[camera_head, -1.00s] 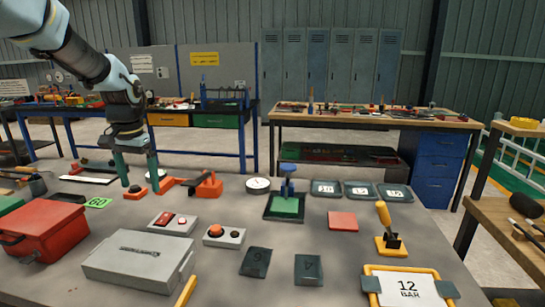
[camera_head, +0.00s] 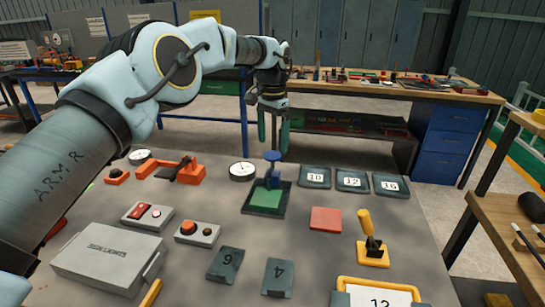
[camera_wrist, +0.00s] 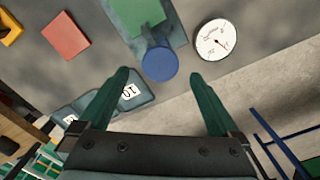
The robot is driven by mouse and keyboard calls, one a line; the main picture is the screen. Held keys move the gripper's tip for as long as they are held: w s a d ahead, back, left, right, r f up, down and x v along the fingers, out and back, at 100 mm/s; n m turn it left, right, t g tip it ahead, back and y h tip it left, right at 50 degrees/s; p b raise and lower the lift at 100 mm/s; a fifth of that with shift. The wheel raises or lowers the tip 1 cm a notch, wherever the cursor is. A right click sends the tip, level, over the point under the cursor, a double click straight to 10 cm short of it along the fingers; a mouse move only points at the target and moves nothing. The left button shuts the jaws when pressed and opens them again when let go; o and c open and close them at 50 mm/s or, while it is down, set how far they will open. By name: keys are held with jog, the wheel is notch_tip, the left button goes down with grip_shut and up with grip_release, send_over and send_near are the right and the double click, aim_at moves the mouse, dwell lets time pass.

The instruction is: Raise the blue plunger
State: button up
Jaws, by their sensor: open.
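The blue plunger (camera_head: 272,168) stands upright at the back of a dark tray (camera_head: 249,207) with a green pad (camera_head: 266,199) in it. My gripper (camera_head: 273,150) is open, with its green fingers pointing down above and just behind the plunger. In the wrist view the plunger's round blue top (camera_wrist: 160,64) lies just beyond the fingertips, roughly between their lines. The open gripper (camera_wrist: 158,78) holds nothing there. The fingers look apart from the plunger.
A round gauge (camera_head: 242,171) stands left of the plunger. Numbered dark plates (camera_head: 315,177) lie to its right. A red square (camera_head: 325,219) and a yellow-handled lever (camera_head: 371,240) are nearer right. Button boxes (camera_head: 197,232) are at front left.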

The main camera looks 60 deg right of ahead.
aim_at(272, 154)
notch_tip(272, 154, down, 7)
jog(key=shift+f+p, duration=0.15)
jog(key=shift+p, duration=1)
jog(key=shift+c, duration=0.2)
grip_shut()
